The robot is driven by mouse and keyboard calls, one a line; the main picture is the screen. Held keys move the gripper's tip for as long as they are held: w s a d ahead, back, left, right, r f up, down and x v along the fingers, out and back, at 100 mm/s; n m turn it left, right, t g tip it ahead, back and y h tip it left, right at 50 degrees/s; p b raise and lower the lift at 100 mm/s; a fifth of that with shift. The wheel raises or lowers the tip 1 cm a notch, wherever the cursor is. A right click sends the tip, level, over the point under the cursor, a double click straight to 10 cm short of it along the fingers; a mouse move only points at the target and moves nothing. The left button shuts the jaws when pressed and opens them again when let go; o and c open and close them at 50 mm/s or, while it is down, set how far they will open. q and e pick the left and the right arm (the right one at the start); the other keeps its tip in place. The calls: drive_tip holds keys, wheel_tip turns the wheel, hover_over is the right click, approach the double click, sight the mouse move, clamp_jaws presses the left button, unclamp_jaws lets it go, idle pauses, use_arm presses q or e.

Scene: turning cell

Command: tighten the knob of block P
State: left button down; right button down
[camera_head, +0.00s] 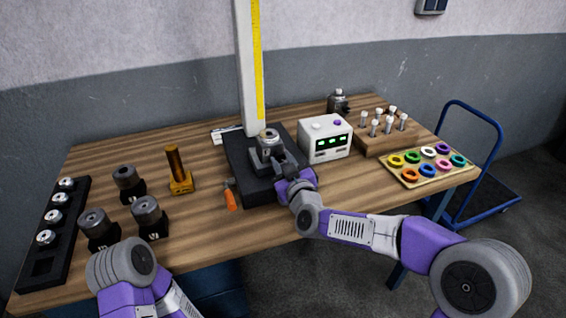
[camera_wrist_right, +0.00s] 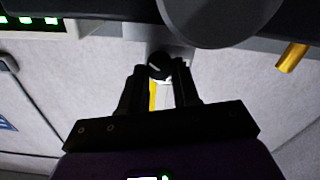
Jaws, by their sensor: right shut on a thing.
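A dark block (camera_head: 258,160) with a metal cylinder (camera_head: 269,140) on top stands on the black plate (camera_head: 250,188) in the middle of the table; I cannot read a letter on it. My right gripper (camera_head: 281,165) reaches its near right side. In the right wrist view a small black knob (camera_wrist_right: 158,66) with a pale line sits at the fingertips of my right gripper (camera_wrist_right: 159,76), which is shut on it. The fingers partly hide the knob there, and the head view does not show it clearly. Of my left arm only links show; its gripper is out of sight.
A white box (camera_head: 326,140) with green displays stands close right of the plate. An orange-handled tool (camera_head: 230,198) lies at its left edge, near a brass-coloured post (camera_head: 175,168). A tall white column (camera_head: 246,70) rises behind. Dark holders (camera_head: 148,214) stand left. A ring tray (camera_head: 428,166) lies right.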

drive_tip(key=shift+m, duration=3.5)
drive_tip(key=c, duration=0.8)
unclamp_jaws()
drive_tip(key=shift+d, duration=0.1)
drive_tip(key=v, duration=0.7)
drive_tip(key=shift+s+p, duration=0.25)
drive_tip(key=shift+p, duration=0.2)
